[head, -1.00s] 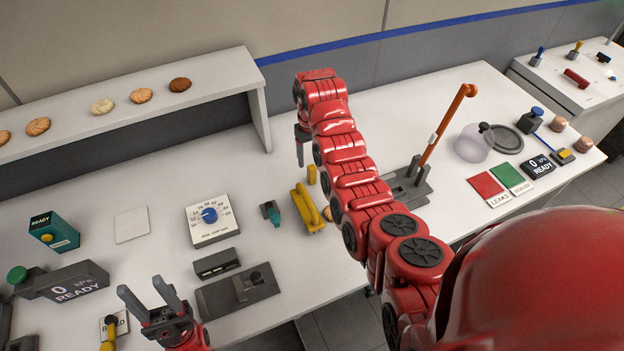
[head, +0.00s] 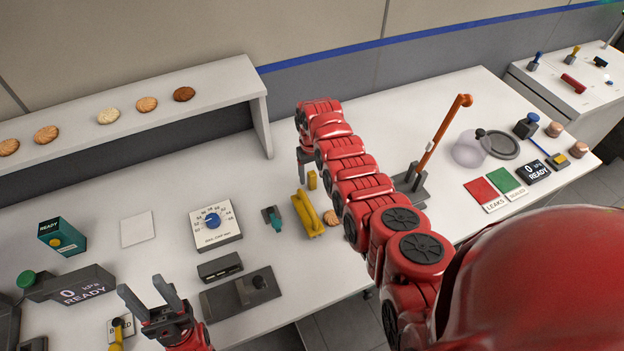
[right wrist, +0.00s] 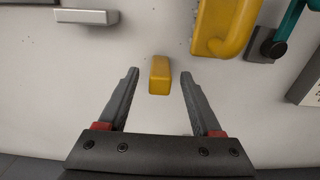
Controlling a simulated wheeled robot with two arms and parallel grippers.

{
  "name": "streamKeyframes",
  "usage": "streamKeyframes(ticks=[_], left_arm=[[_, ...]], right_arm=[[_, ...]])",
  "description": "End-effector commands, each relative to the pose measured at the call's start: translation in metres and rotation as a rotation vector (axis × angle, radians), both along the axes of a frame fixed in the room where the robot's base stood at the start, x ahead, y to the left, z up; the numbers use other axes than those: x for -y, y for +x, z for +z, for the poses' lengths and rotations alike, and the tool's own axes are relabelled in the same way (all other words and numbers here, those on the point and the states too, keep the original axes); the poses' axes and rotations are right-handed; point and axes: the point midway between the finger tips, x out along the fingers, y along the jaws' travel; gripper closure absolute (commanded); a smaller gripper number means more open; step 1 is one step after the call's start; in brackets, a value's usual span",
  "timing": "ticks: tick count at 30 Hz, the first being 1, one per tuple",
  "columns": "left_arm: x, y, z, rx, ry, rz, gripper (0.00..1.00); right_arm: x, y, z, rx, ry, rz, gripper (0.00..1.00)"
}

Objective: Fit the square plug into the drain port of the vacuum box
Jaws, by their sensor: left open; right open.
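A small yellow block (head: 312,180) stands on the white bench; I cannot tell whether it is the square plug. My right gripper (head: 304,170) is open just left of it in the head view. In the right wrist view the block (right wrist: 159,75) shows between the tips of the open right gripper (right wrist: 158,86), touching neither finger. My left gripper (head: 151,292) is open and empty over the front left of the bench. A translucent vessel (head: 468,150) stands at the right; I cannot tell whether it is the vacuum box. No drain port can be made out.
A yellow handled tool (head: 306,214) lies near the yellow block. An orange lever (head: 445,134) rises from a grey base behind my right arm. A dial plate (head: 214,226) and dark blocks (head: 240,294) lie between the grippers. Small handled pieces (head: 572,56) stand on the side table.

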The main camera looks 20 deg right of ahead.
Motion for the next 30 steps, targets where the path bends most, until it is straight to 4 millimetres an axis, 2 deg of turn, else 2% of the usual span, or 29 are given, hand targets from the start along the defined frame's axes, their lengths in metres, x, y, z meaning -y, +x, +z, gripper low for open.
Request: streamKeyframes(ticks=[2, 3, 12, 14, 30], left_arm=[[0.0, 0.0, -0.0002, 0.0, 0.0, 0.0, 0.5], [0.0, 0.0, -0.0002, 0.0, 0.0, 0.0, 0.5], [0.0, 0.0, -0.0002, 0.0, 0.0, 0.0, 0.5], [0.0, 0.0001, -0.0002, 0.0, 0.0, 0.0, 0.5], [0.0, 0.0, -0.0037, 0.0, 0.0, 0.0, 0.5]], right_arm=[[0.0, 0.0, -0.0001, 0.0, 0.0, 0.0, 0.34], [0.0, 0.0, -0.0001, 0.0, 0.0, 0.0, 0.37], [0.0, -0.0001, 0.0, 0.0, 0.0, 0.0, 0.91], [0.0, -0.0001, 0.0001, 0.0, 0.0, 0.0, 1.0], [0.0001, 0.0011, 0.0047, 0.002, 0.0, 0.0, 1.0]])
